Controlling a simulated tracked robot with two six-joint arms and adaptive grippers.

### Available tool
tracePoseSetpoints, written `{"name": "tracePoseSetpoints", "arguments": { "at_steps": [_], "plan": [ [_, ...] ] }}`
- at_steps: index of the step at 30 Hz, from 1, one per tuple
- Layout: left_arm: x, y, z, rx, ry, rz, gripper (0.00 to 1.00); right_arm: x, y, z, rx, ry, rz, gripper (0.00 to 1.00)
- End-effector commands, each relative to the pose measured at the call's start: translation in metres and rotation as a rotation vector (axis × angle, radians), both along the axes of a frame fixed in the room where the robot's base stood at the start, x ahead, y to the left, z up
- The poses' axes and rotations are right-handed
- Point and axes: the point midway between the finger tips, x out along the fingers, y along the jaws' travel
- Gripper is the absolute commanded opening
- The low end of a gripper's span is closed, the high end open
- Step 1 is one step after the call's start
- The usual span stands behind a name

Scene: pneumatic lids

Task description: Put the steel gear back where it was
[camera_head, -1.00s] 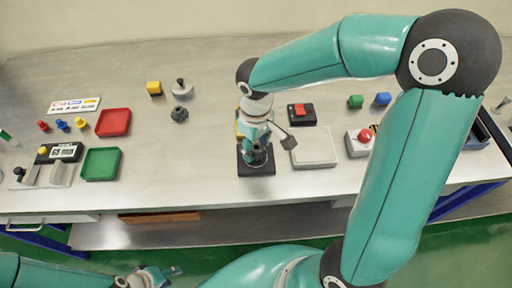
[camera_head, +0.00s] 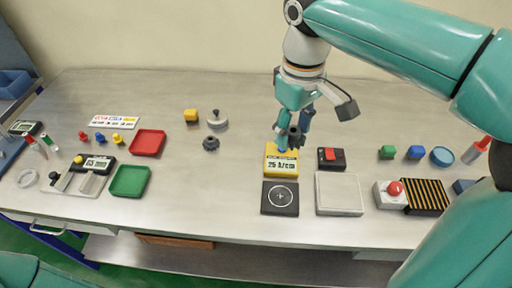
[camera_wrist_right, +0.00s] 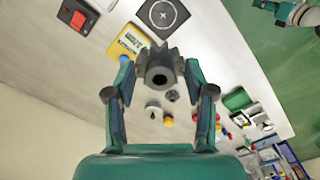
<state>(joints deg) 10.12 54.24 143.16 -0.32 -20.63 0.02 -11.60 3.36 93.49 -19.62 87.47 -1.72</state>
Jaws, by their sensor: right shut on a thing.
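My right gripper (camera_head: 293,136) is shut on a dark grey gear, which looks like the steel gear. In the right wrist view the gear (camera_wrist_right: 158,76) sits between the fingertips, its teeth and central bore showing. In the head view it is held over the back of the yellow display box (camera_head: 281,160), behind the black pad with a white crosshair circle (camera_head: 280,198). The pad is bare. A second dark gear (camera_head: 210,143) lies on the table to the left. What seems to be my left gripper (camera_wrist_right: 268,8) shows at the right wrist view's top edge, its fingers unclear.
Near the held gear are a black box with a red switch (camera_head: 331,158) and a pale square plate (camera_head: 339,194). Red (camera_head: 148,142) and green trays (camera_head: 130,181) lie further left, with clear table between.

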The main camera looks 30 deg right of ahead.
Motion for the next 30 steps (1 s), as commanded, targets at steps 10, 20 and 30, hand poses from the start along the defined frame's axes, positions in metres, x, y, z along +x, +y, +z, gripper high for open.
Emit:
{"name": "tracePoseSetpoints", "arguments": {
  "at_steps": [10, 20, 30],
  "plan": [
    [0.000, 0.000, 0.005, 0.000, 0.000, 0.000, 0.40, 0.063, -0.007, 0.053, 0.000, 0.002, -0.009, 0.01],
    [0.000, 0.000, 0.013, 0.000, 0.000, 0.000, 0.40, 0.132, -0.001, 0.061, 0.000, 0.004, -0.021, 0.01],
    [0.000, 0.000, 0.018, 0.000, 0.000, 0.000, 0.40, 0.161, 0.005, 0.052, 0.000, 0.000, -0.029, 0.01]
  ]
}}
